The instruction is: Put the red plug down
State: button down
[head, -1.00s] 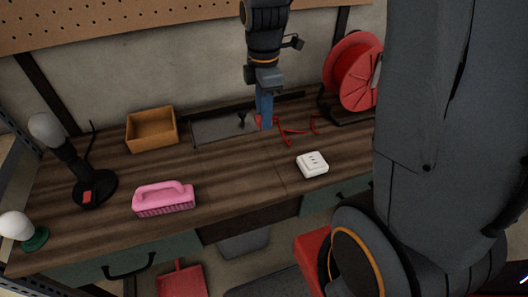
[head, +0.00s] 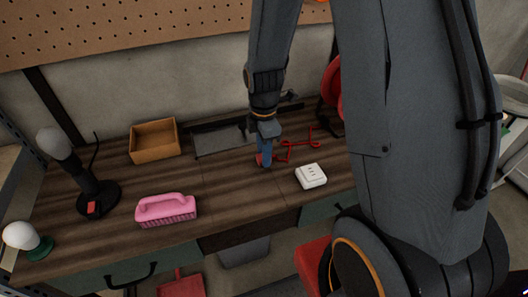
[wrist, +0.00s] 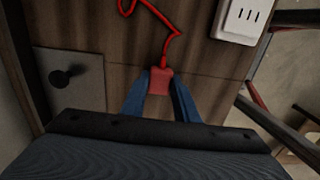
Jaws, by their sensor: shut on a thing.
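The red plug (wrist: 160,80) is between the two blue fingers of my gripper (wrist: 160,92) in the wrist view. My gripper is shut on it. In the head view my gripper (head: 264,160) points down at the middle of the workbench, left of the white socket (head: 311,176), with a bit of red at its tips. The red cord (wrist: 168,42) runs from the plug up the wrist view; in the head view the cord (head: 301,145) lies to the right of the gripper. I cannot tell whether the plug touches the wood.
The workbench (head: 235,192) also holds a pink brush (head: 166,210), an open wooden box (head: 154,141), a black lamp (head: 88,185) and a white bulb (head: 20,236). A grey plate (head: 222,141) lies behind the gripper. A red reel (head: 331,95) is partly hidden by my arm.

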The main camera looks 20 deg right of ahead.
jog(key=shift+f, duration=0.4)
jog(key=shift+f, duration=0.2)
jog(key=c, duration=1.4)
grip_release()
jog(key=shift+r, duration=0.1)
